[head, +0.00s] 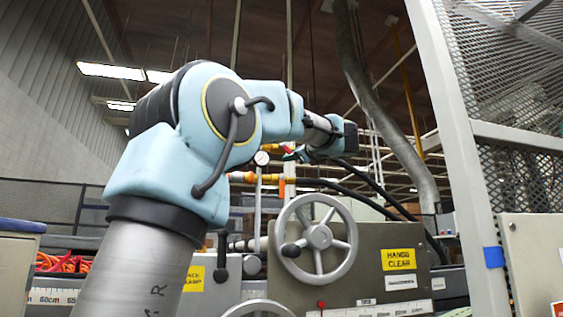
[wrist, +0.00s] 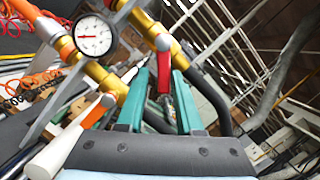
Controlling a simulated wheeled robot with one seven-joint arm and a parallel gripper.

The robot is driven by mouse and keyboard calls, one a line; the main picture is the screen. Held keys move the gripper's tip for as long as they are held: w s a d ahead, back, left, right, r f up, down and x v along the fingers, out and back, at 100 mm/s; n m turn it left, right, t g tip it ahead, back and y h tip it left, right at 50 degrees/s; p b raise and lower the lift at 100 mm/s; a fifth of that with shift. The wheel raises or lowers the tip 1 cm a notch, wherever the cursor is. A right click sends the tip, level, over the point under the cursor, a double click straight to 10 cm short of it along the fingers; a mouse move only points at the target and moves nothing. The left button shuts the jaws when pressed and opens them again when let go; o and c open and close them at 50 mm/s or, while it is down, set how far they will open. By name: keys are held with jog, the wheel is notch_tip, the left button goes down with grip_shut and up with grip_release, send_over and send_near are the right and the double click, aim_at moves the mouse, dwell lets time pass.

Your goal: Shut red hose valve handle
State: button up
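The red hose valve handle (wrist: 163,74) shows in the wrist view between my gripper's teal fingers, near their tips, beside a yellow pipe fitting (wrist: 150,32). My gripper (wrist: 160,82) is open, with gaps showing on both sides of the handle. I cannot tell whether either finger touches it. In the head view my gripper (head: 300,152) is at the end of the outstretched arm, small and partly hidden, close to the pipe fittings. A little red shows beside it there, but the handle is hard to make out.
A round pressure gauge (wrist: 93,37) stands left of the fingers on the piping. An orange-tipped lever (wrist: 97,111) is nearby at lower left. In the head view a large handwheel (head: 319,236) on a grey machine is below the gripper, and a white post (head: 455,150) stands to the right.

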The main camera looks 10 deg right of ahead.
jog(key=s+a+f+m+t+h+b, duration=0.1)
jog(key=s+a+f+m+h+b, duration=0.1)
jog(key=s+m+b, duration=0.4)
jog(key=s+f+m+h, duration=0.1)
jog(key=s+m, duration=0.2)
jog(key=m, duration=0.2)
jog(key=shift+a+h+b, duration=0.15)
jog(key=shift+h+b, duration=0.15)
jog(key=shift+h, duration=0.1)
dwell(0.8)
jog(key=shift+s+f, duration=0.1)
dwell(0.4)
